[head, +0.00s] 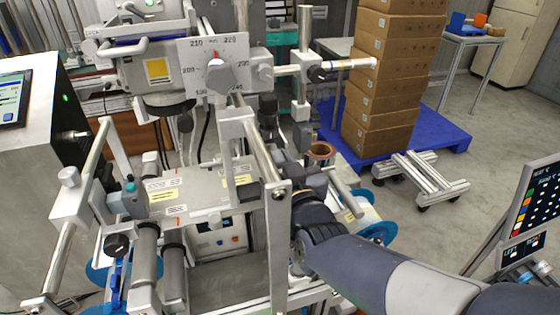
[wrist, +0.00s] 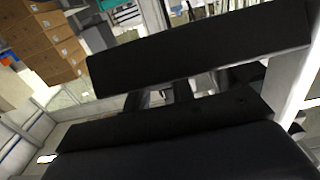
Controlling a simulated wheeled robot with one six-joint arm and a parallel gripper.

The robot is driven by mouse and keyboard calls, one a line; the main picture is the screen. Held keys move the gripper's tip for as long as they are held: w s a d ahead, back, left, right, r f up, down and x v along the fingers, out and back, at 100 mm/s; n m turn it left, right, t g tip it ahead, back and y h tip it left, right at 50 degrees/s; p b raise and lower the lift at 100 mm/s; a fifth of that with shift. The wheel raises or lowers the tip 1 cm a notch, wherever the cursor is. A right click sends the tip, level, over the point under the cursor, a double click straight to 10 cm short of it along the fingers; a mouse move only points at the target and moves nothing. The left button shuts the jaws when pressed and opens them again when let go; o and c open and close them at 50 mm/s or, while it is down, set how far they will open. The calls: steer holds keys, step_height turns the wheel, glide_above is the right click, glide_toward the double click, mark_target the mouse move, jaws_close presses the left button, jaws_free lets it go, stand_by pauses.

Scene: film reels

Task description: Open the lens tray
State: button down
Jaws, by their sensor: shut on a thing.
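My gripper (head: 298,172) is at the right side of the grey machine, behind an upright metal bar (head: 278,240) in the head view. In the wrist view its two dark fingers (wrist: 190,90) lie across the picture. It is shut on a part of the machine that the fingers mostly hide. I cannot make out for certain which part is the lens tray. A flat light-grey deck (head: 190,190) with labels lies left of my gripper. A copper-coloured ring (head: 320,150) sits just right of my gripper.
A dial plate (head: 213,65) and horizontal rods stand above the deck. Rollers (head: 145,255) are at the front left. Stacked cartons (head: 392,80) stand on a blue pallet (head: 440,128) behind. A colour-keyed panel (head: 535,215) is at the far right.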

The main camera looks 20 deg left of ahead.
steer(key=shift+b+v, duration=0.55)
steer(key=shift+v, duration=2.4)
steer(key=c, duration=1.2)
jaws_free()
steer(key=shift+w, duration=0.1)
